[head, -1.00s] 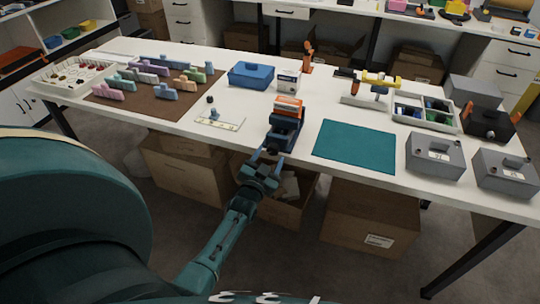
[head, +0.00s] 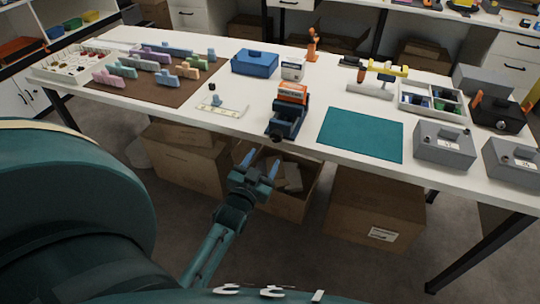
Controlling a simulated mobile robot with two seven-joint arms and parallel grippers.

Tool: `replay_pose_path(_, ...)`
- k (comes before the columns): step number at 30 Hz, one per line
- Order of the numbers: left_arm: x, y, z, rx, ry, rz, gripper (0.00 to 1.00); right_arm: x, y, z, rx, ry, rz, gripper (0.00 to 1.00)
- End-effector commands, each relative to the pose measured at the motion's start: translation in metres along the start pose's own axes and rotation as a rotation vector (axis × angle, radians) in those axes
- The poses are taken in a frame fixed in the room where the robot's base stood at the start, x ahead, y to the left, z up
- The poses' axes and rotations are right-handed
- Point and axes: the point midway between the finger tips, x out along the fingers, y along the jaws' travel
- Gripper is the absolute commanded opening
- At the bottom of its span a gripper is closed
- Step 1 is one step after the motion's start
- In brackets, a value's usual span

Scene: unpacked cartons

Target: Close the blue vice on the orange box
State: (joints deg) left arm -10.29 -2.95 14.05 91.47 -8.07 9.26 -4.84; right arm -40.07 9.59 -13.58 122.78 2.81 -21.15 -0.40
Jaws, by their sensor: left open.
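The blue vice (head: 284,124) stands at the front edge of the white table, with its dark handle end facing me. The orange box (head: 292,93) sits upright in the upper part of the vice, between its jaws. Whether the jaws touch the box is too small to tell. My left gripper (head: 261,163) is open and empty, below and in front of the table edge, apart from the vice. Its two blue fingers point up toward the table. My right gripper is not in view.
A teal mat (head: 360,134) lies right of the vice, and a small white plate with a part (head: 222,106) lies left. Grey boxes (head: 443,145) stand at the front right. A blue toolbox (head: 255,62) is behind. Cardboard cartons (head: 375,210) stand under the table.

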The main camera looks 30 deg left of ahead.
Motion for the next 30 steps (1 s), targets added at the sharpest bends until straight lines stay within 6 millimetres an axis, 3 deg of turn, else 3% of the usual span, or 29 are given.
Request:
replay_pose_path(1, -0.007, 0.004, 0.017, -0.054, 0.004, 0.002, 0.55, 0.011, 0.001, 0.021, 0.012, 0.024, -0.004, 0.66)
replay_pose_path(3, -0.015, 0.005, 0.016, -0.138, 0.003, 0.002, 0.55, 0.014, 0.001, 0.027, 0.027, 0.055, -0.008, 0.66)
replay_pose_path(9, -0.036, 0.003, 0.005, -0.318, 0.001, -0.004, 0.55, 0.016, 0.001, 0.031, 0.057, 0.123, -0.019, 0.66)
replay_pose_path(14, -0.038, 0.001, -0.004, -0.368, 0.002, -0.008, 0.55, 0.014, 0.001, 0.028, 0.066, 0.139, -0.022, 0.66)
replay_pose_path(20, -0.010, 0.000, -0.006, -0.368, 0.003, -0.008, 0.55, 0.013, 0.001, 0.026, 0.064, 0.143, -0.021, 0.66)
replay_pose_path(30, 0.060, 0.000, -0.005, -0.367, 0.003, -0.008, 0.55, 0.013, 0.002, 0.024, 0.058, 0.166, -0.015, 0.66)
